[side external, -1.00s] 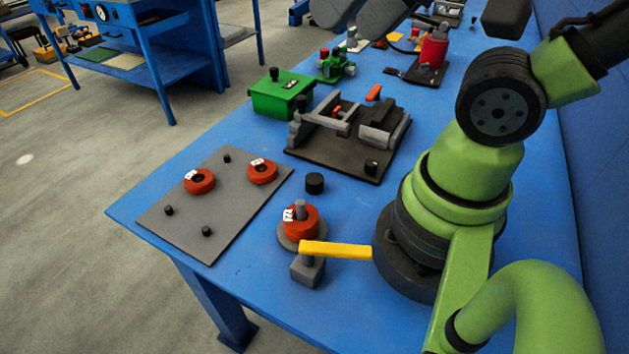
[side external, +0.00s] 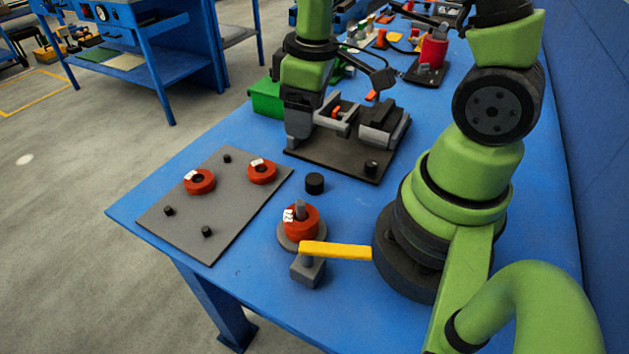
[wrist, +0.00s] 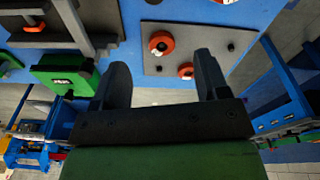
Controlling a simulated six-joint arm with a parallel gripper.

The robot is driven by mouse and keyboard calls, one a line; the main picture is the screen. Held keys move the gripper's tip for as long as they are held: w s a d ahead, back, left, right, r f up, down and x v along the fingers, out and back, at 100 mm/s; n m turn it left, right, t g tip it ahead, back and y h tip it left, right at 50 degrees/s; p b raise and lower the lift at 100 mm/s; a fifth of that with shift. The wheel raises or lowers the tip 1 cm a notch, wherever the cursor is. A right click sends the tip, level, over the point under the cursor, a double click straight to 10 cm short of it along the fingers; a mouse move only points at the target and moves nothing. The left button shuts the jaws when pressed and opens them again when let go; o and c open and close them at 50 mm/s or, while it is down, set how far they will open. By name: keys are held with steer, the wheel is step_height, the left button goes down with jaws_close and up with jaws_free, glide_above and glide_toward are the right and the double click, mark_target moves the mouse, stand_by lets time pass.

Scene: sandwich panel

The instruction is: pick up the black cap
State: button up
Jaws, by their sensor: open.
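The black cap (side external: 315,183) is a short dark cylinder. It stands upright on the blue table between the grey plate and the black fixture in the side view. In the wrist view, a dark shape cut by the top edge (wrist: 152,1) may be this cap. My gripper (side external: 297,143) points down at the left end of the fixture, behind the cap and apart from it. In the wrist view, the two fingers of my gripper (wrist: 160,62) are spread wide with nothing held between them.
The grey plate (side external: 222,222) carries two red rings (side external: 199,181) and several small black pegs. Nearer the camera stand a red ring on a post (side external: 301,222) and a yellow-handled clamp (side external: 335,250). The black fixture (side external: 330,158) and a green box (side external: 265,98) stand behind.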

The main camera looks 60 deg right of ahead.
steer(key=n+g, duration=0.1)
steer(key=n, duration=0.1)
glide_above(314, 178)
step_height(314, 178, down, 6)
steer(key=shift+w+a+r, duration=0.15)
steer(key=shift+r, duration=0.05)
steer(key=shift+s+f, duration=0.2)
steer(key=shift+f, duration=4.5)
steer(key=c, duration=1)
